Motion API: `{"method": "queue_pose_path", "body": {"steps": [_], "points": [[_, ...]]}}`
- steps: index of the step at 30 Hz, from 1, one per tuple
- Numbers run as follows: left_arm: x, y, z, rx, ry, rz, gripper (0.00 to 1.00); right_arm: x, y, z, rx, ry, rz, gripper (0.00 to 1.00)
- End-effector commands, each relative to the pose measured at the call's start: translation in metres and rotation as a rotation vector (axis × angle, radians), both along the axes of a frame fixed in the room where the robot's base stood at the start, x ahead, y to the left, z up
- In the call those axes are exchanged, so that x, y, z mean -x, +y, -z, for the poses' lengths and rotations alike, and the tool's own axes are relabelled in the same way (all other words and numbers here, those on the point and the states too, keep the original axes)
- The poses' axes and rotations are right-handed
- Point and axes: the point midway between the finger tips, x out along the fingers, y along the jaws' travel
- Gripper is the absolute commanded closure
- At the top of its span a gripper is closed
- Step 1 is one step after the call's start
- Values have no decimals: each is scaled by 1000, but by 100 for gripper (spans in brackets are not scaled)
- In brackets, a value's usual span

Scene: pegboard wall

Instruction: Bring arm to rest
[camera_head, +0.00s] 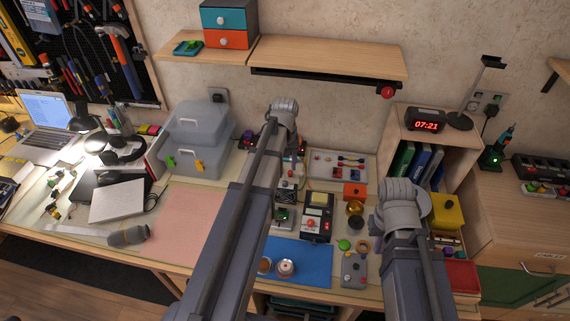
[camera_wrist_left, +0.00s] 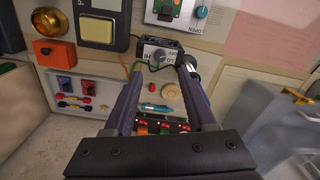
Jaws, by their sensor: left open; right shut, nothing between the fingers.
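My left arm (camera_head: 240,215) reaches up from the lower left over the workbench, its far joint high near the wall; its gripper is hidden behind the arm in the head view. In the left wrist view my left gripper (camera_wrist_left: 160,72) is open, its two dark fingers apart with nothing held. A small grey device with a dial (camera_wrist_left: 154,54) and wires shows beyond the fingertips. My right arm (camera_head: 412,260) comes in from the lower right, its grey rounded joint (camera_head: 400,195) over the bench's right part. The right fingers are hidden.
Grey plastic boxes (camera_head: 197,137) stand left of my left arm. A switch panel (camera_head: 335,168) and a meter (camera_head: 317,215) lie between the arms. A cubby with a clock (camera_head: 426,120) stands behind my right arm. The pink mat (camera_head: 188,218) is clear.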

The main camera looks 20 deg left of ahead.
Motion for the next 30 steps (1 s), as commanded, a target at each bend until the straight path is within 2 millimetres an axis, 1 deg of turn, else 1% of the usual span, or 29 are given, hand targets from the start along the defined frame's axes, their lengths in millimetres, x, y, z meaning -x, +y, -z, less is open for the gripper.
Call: {"method": "queue_pose_path", "body": {"steps": [13, 14, 16, 17, 20, 21, 23, 24, 27, 30], "points": [[0, -1, 1, 0, 0, 1, 44, 0, 0, 1, 0, 0, 0, 100], [1, -2, 1, -1, 1, 6, 44, 0, 0, 1, 0, 0, 0, 100], [6, -14, 1, -3, 3, 37, 44, 0, 0, 1, 0, 0, 0, 100], [10, -24, 1, -5, 5, 62, 44, 0, 0, 1, 0, 0, 0, 100], [32, -68, 1, -16, 15, 190, 44, 0, 0, 1, 0, 0, 0, 100], [44, -89, 0, -24, 21, 257, 44, 0, 0, 1, 0, 0, 0, 100], [63, -119, 0, -34, 29, 359, 44, 0, 0, 1, 0, 0, 0, 100], [77, -137, 0, -41, 35, 427, 44, 0, 0, 1, 0, 0, 0, 100], [108, -174, 0, -59, 47, 582, 44, 0, 0, 1, 0, 0, 0, 100], [135, -200, 0, -72, 56, 706, 44, 0, 0, 1, 0, 0, 0, 100]]}}
